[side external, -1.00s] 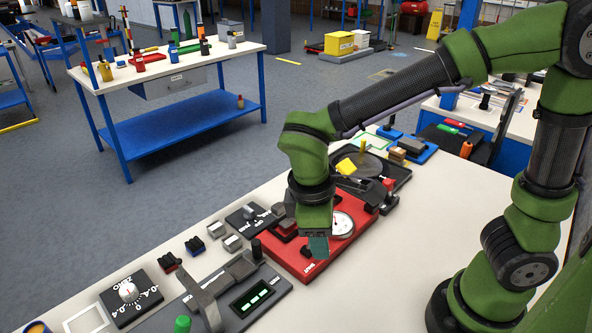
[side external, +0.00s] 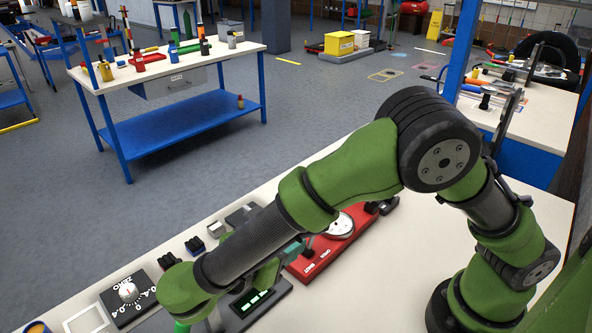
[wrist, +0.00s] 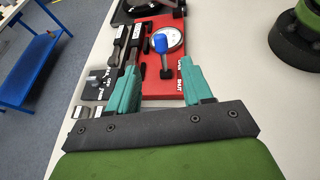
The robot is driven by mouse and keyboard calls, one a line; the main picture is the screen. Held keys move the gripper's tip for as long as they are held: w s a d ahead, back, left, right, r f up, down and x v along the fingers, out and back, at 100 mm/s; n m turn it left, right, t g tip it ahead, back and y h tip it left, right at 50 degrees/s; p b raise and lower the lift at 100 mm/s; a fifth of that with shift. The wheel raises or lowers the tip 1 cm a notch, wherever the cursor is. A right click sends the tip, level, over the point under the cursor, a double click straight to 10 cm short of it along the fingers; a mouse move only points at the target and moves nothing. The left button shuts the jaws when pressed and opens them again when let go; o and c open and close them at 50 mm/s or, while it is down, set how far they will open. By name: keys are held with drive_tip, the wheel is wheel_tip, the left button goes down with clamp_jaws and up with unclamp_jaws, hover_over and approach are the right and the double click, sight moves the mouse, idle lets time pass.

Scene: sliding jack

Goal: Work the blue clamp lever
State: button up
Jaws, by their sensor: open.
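The blue clamp lever (wrist: 160,43) shows in the wrist view as a blue knob on a short dark stem. It stands on the red base (wrist: 150,90), in front of a round white dial gauge (wrist: 172,36). The base's edge carries OPEN and SHUT lettering. My gripper (wrist: 158,67) is open and empty, its two teal fingers spread to either side of the lever's line. The lever appears beyond the fingertips; I cannot tell the exact gap. In the side external view the red base (side external: 322,258) is partly covered by my arm, and I cannot make out the blue knob there.
A grey fixture with a green-lit display (side external: 250,302) lies beside the red base, partly behind my arm. A ZERO dial panel (side external: 130,298) and small dark blocks sit farther left. The white tabletop (side external: 408,245) is bare to the right of the red base.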

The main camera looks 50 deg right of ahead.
drive_tip(key=x, duration=1.4)
drive_tip(key=shift+f, duration=0.1)
clamp_jaws()
